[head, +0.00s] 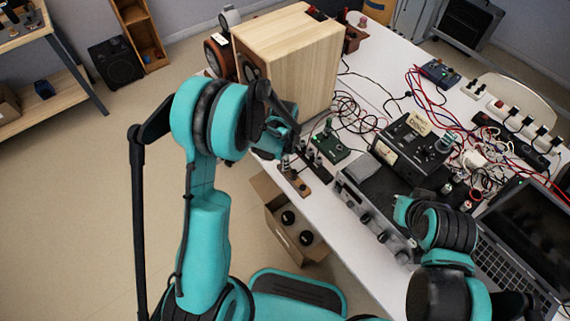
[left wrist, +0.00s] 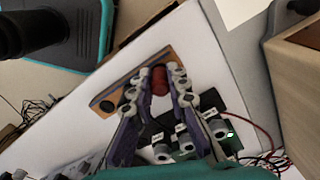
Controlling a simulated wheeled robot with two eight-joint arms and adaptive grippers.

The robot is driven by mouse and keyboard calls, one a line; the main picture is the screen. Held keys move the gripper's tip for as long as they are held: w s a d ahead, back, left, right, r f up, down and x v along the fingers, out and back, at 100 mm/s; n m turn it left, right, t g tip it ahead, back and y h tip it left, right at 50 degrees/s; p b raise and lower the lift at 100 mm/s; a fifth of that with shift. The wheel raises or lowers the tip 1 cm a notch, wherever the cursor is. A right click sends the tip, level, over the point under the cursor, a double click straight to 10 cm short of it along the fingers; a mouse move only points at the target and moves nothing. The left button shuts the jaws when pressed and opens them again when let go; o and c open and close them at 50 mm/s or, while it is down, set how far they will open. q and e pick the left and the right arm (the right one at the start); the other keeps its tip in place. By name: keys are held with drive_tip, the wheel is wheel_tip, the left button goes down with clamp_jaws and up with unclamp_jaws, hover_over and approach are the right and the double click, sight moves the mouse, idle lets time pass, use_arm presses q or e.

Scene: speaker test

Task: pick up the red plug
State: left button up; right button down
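The red plug (left wrist: 159,81) shows in the left wrist view between the two fingertips of my left gripper (left wrist: 160,76). The fingertips close in on it from both sides and leave no visible gap. Under it in that view is a thin wooden plate (left wrist: 107,103) on the white table. I cannot tell whether the plug is clear of the plate. In the head view my left gripper (head: 283,138) points down by the table's left edge, above the small wooden plate (head: 293,184), and the plug cannot be made out. My right arm is at the right, its gripper fingers hidden.
A wooden speaker box (head: 290,60) stands just behind my left gripper. Small green circuit boards (head: 330,146) and black boxes lie close by. A grey amplifier (head: 370,215), a meter box (head: 408,147), a laptop (head: 525,245) and tangled cables crowd the table's right side.

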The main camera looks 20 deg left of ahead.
use_arm(q)
clamp_jaws()
wheel_tip(320, 180, up, 4)
drive_tip(key=shift+r+p, duration=0.25)
drive_tip(key=shift+p, duration=0.75)
drive_tip(key=s+d+r+p, duration=0.1)
drive_tip(key=d+r+p, duration=0.1)
drive_tip(key=d+r, duration=0.4)
drive_tip(key=d, duration=0.5)
drive_tip(key=shift+s+d+r+p, duration=0.25)
drive_tip(key=shift+s+d+p, duration=0.05)
drive_tip(key=shift+s+p, duration=0.1)
wheel_tip(320, 180, up, 30)
drive_tip(key=p, duration=2)
drive_tip(key=shift+r+p, duration=0.2)
drive_tip(key=shift+p, duration=0.15)
drive_tip(key=shift+f, duration=0.15)
